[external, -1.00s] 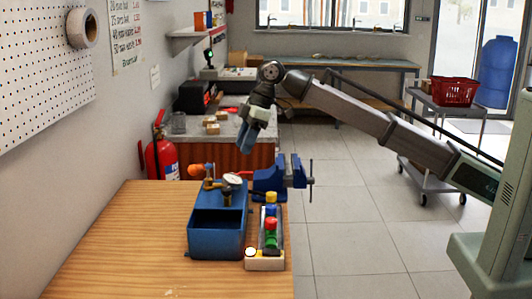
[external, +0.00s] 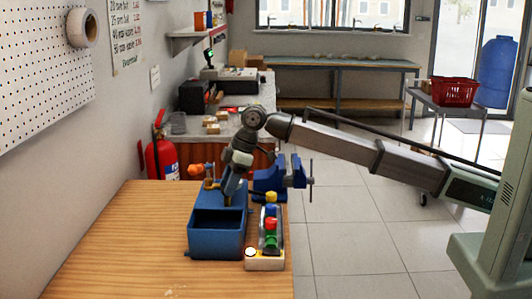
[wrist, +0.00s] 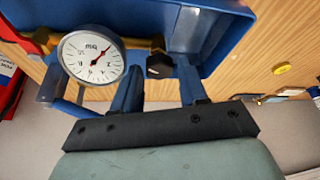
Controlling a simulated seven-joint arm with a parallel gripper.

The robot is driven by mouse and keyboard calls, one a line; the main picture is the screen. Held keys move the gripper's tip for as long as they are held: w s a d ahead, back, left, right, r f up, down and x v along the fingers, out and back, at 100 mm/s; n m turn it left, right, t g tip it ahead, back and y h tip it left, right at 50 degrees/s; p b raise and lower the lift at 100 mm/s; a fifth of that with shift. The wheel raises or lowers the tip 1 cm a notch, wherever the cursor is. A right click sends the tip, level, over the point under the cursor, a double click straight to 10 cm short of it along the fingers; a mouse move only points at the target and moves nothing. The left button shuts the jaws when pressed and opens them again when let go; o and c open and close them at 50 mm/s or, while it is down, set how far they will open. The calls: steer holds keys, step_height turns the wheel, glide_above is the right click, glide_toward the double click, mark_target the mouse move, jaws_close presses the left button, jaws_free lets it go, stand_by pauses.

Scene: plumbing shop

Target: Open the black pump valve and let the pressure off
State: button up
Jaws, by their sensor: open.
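The blue test pump (external: 217,246) stands on the wooden bench, with an open-topped tank; its blue tank also shows in the wrist view (wrist: 222,38). A round white gauge (wrist: 92,55) with a red needle sits on its brass pipework. The black valve knob (wrist: 160,66) is at the end of the brass pipe, right of the gauge. My gripper (external: 231,196) is low over the pump's far end. In the wrist view its blue fingers (wrist: 157,84) are apart, with the knob showing between and just beyond them. I cannot tell whether they touch it.
A blue vise (external: 279,178) is behind the pump. The bench (external: 120,250) is clear on the left.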

steer(key=shift+f, duration=0.1)
steer(key=shift+c, duration=0.2)
steer(key=c, duration=0.7)
steer(key=shift+w+a+n+g+h, duration=0.1)
steer(key=shift+n+g+h, duration=0.35)
steer(key=shift+n, duration=1.15)
steer(key=o, duration=0.7)
steer(key=shift+o, duration=0.2)
steer(key=v, duration=1.4)
steer(key=shift+w, duration=0.2)
steer(key=shift+f, duration=0.2)
